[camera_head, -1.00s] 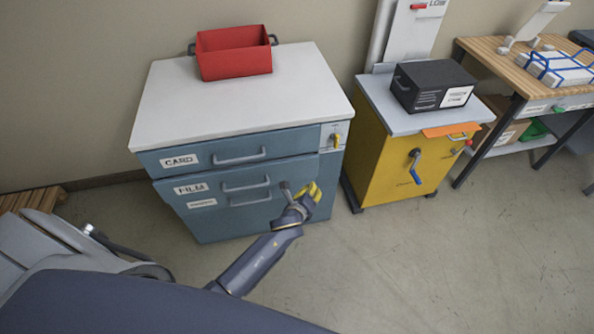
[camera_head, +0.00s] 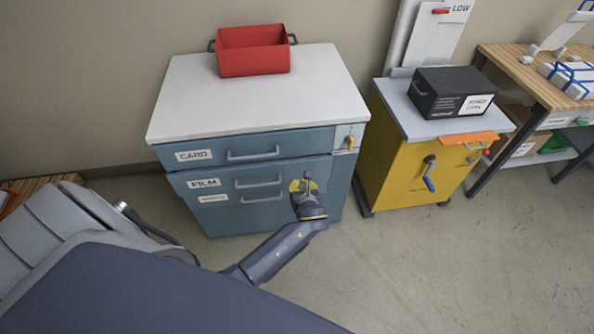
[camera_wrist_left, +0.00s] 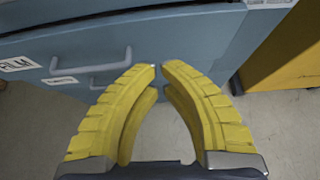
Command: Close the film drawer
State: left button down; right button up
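The film drawer (camera_head: 222,196) is the wide blue-grey drawer marked FILM, below the card drawer (camera_head: 213,149). Its front stands a little out from the cabinet, with a dark gap along its top edge in the wrist view, so it looks slightly open. It has two grey handles, one above the other. My left gripper (camera_head: 304,184), with yellow fingers, is at the right part of the drawer front. In the left wrist view its fingertips (camera_wrist_left: 158,71) nearly meet, with nothing between them, pointing at the drawer front (camera_wrist_left: 190,52). Contact cannot be told. My right gripper is out of view.
A red bin (camera_head: 253,55) stands on the cabinet's white top (camera_head: 190,100). A yellow cabinet (camera_head: 400,165) with a black box (camera_head: 440,90) stands to the right, across a narrow gap. A wooden bench (camera_head: 505,62) is farther right. The floor in front is clear.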

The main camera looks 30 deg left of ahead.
pick_arm(q)
send_near(295, 167)
jog(key=x, duration=0.3)
jog(key=f+x, duration=0.1)
jog(key=x, duration=0.1)
jog(key=shift+d+f, duration=0.1)
jog(key=shift+d, duration=0.05)
jog(key=shift+w+a, duration=0.55)
jog(key=shift+w, duration=0.15)
